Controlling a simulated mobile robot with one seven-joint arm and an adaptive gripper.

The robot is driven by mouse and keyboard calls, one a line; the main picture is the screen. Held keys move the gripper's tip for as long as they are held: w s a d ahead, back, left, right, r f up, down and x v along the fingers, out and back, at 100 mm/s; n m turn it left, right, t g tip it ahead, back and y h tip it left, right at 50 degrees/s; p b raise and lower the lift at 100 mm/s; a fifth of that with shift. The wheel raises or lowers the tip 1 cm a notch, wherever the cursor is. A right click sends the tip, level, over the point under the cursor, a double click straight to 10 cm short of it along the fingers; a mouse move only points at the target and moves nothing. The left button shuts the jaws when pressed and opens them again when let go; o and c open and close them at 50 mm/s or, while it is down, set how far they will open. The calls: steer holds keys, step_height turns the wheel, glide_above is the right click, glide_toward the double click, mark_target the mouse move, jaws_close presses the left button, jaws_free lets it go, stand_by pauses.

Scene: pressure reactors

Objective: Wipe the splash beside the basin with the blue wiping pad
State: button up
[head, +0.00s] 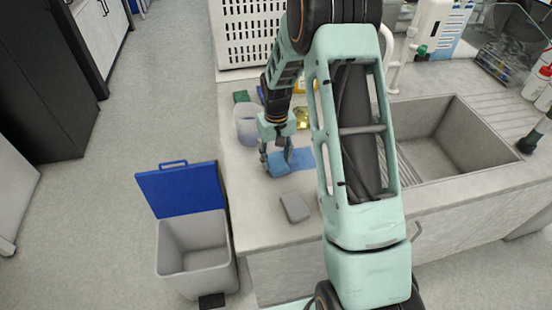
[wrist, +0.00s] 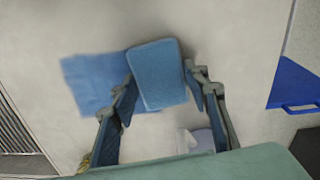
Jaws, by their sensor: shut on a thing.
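My gripper (head: 277,160) is shut on the blue wiping pad (head: 279,168), low over the pale counter left of the basin (head: 450,140). In the wrist view the pad (wrist: 158,75) sits between both fingers, its broad face showing. A flat blue patch (head: 302,158) lies on the counter between the pad and the basin. The patch (wrist: 90,82) is partly behind the pad in the wrist view. I cannot tell whether this patch is the splash or a cloth. I cannot tell whether the pad touches the counter. My arm hides part of the counter by the basin.
A grey block (head: 295,207) lies near the counter's front edge. A white crate (head: 250,35) is at the back. An open bin (head: 195,245) with a blue lid stands left on the floor.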

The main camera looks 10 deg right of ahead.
mark_target(274, 155)
steer(key=shift+d+r, duration=0.1)
steer(key=shift+d, duration=1.6)
steer(key=shift+s+d+f+b, duration=0.15)
steer(key=shift+d+b, duration=0.3)
steer(key=shift+d, duration=2.15)
steer(key=shift+w+d+f+b, duration=0.15)
steer(key=shift+d+b, duration=0.3)
steer(key=shift+d, duration=2.1)
steer(key=shift+w+r, duration=0.1)
steer(key=shift+w, duration=0.6)
steer(key=shift+a+r, duration=0.1)
steer(key=shift+a, duration=1.75)
steer(key=shift+a+b, duration=0.6)
steer(key=shift+a, duration=0.95)
steer(key=shift+a+b, duration=0.45)
steer(key=shift+a, duration=3.1)
steer(key=shift+w, duration=0.85)
steer(key=shift+s+d, duration=0.1)
steer(key=shift+d, duration=6.85)
steer(key=shift+r, duration=0.1)
